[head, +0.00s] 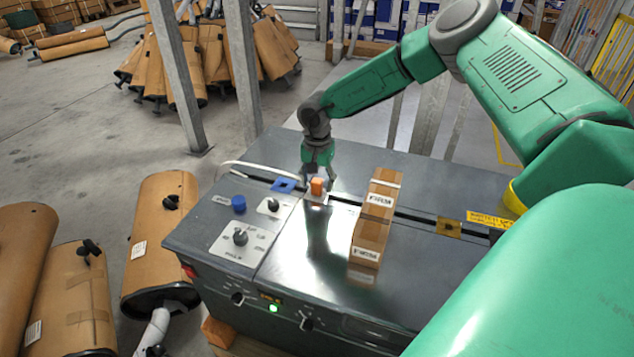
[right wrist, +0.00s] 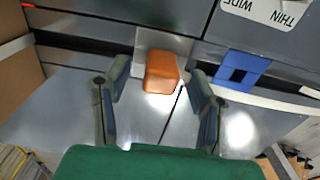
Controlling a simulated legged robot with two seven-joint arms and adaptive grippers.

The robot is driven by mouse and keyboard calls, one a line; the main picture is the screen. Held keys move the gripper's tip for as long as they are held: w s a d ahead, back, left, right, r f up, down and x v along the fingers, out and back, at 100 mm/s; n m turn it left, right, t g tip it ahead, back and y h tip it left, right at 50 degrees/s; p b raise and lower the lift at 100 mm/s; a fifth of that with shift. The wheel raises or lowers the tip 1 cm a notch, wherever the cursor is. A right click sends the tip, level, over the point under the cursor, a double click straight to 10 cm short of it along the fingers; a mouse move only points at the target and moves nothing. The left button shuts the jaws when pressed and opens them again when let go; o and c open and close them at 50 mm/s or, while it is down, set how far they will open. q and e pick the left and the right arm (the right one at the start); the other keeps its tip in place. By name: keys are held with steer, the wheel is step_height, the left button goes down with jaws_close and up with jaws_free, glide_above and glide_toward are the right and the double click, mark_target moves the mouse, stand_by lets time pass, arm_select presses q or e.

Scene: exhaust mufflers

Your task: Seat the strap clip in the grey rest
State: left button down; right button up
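An orange block, which I take to be the strap clip (head: 317,187), stands at the light grey plate (head: 315,200) on the dark machine top; this plate looks like the grey rest. My right gripper (head: 318,181) is over the clip, pointing down. In the right wrist view the clip (right wrist: 162,73) lies between the spread fingers of the gripper (right wrist: 159,85), with a gap on both sides. The grey rest (right wrist: 150,40) shows partly behind the clip. The clip hides its middle, so I cannot tell how deep it sits. My left gripper is not in view.
A blue plate with a square opening (head: 283,184) lies left of the clip, and an ochre one (head: 449,228) far right. A cardboard box (head: 374,220) stands right of my gripper. Knobs and a blue button (head: 238,204) are at the left.

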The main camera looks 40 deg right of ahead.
step_height(320, 180, up, 12)
stand_by(0.6)
steer(key=shift+d, duration=0.1)
